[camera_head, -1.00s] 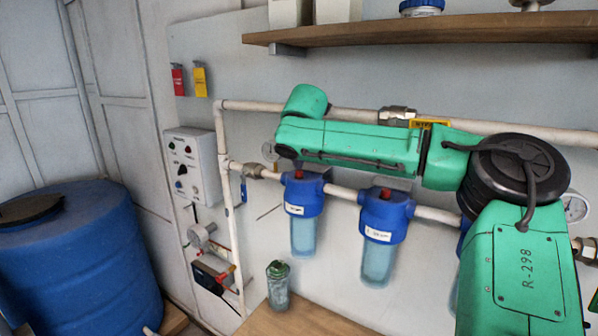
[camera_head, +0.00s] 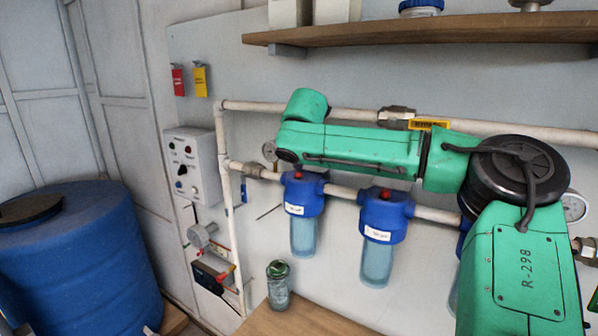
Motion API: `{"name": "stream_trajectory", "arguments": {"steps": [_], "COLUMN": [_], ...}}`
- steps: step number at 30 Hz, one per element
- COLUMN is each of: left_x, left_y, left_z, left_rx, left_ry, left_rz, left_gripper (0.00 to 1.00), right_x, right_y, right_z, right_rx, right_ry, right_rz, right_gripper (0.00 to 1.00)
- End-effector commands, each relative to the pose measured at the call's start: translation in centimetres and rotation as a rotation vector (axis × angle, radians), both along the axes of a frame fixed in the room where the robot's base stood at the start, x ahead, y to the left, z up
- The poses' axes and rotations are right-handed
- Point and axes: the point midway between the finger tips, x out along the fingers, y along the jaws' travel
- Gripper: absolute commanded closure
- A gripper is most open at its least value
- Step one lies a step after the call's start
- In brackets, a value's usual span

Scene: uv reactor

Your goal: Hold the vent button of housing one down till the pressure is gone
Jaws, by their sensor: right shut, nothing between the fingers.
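The left blue filter housing (camera_head: 303,198), with a clear bowl below and a white label, hangs on the pale pipe; I take it as housing one. A red button (camera_head: 298,174) shows on its top, just below the end of my green right arm (camera_head: 350,146). My right gripper is mostly hidden behind that arm end, close above or behind the housing; I cannot see whether its fingers touch the button. My left gripper is out of view.
A second blue housing (camera_head: 386,215) with a red button hangs to the right. A wooden shelf (camera_head: 420,30) juts out above. A green-lidded jar (camera_head: 278,284) stands on the wooden bench (camera_head: 300,318). A control box (camera_head: 192,165) and blue barrel (camera_head: 75,260) are left.

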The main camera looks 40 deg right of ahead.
Motion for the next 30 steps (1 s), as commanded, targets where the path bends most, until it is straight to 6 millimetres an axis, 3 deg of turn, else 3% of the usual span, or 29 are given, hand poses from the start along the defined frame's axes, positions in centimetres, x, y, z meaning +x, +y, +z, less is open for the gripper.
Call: {"name": "stream_trajectory", "arguments": {"steps": [10,20,30], "left_x": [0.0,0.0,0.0], "left_y": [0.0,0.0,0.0], "left_z": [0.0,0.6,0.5], "left_rx": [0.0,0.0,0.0], "left_ry": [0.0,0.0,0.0], "left_rz": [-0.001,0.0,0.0], "left_gripper": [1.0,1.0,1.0], "right_x": [0.0,0.1,0.1], "right_y": [0.0,0.0,0.0], "right_z": [-0.1,1.6,2.0], "right_rx": [0.002,0.0,0.0], "right_ry": [0.005,0.003,0.001], "right_rz": [0.0,0.0,-0.001], "right_gripper": [1.0,1.0,1.0]}}
